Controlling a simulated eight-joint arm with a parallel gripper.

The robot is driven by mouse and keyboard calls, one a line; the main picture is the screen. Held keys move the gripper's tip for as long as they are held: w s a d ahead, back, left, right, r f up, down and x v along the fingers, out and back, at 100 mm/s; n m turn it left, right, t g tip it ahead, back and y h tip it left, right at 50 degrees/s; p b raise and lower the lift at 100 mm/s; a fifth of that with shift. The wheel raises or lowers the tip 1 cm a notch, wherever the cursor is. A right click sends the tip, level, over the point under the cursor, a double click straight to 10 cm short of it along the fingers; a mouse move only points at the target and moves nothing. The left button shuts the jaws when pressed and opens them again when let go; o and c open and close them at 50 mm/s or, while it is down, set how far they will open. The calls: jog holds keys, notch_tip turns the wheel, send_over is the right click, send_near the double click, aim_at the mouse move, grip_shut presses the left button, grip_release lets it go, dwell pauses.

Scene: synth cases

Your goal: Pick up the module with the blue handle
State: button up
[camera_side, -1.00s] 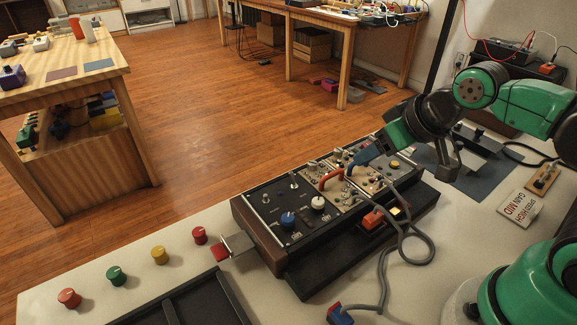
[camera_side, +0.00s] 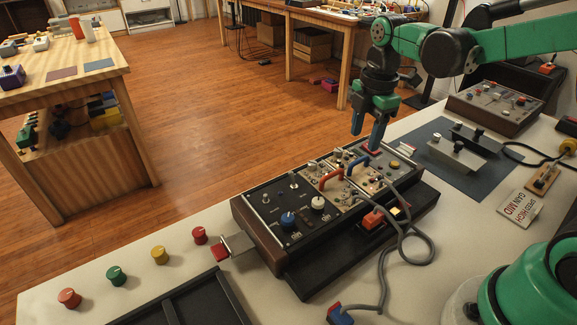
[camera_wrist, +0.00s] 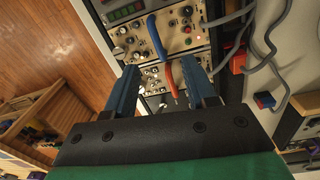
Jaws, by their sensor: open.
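The module with the blue handle (camera_side: 358,164) sits in a dark rack (camera_side: 262,240) with wooden ends, right of a module with a red handle (camera_side: 331,179). My gripper (camera_side: 366,141) is above and slightly behind the blue handle, fingers pointing down, apart from it. It is open and empty. In the wrist view the blue handle (camera_wrist: 156,40) lies beyond the fingertips, and the red handle (camera_wrist: 171,78) shows between the blue fingers (camera_wrist: 160,70). The lower part of the red-handled module is partly hidden by my gripper there.
Grey cables (camera_side: 404,237) with red plugs run along the rack's front. Colored knobs (camera_side: 159,255) stand at the left. A grey mat (camera_side: 483,182) with metal pieces and a control box (camera_side: 497,107) lie to the right.

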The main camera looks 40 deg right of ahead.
aim_at(360, 158)
jog(key=shift+w+d+f+n+g, duration=0.3)
jog(key=shift+f+n, duration=0.1)
jog(key=shift+n, duration=0.4)
jog(key=shift+f, duration=2.75)
grip_shut()
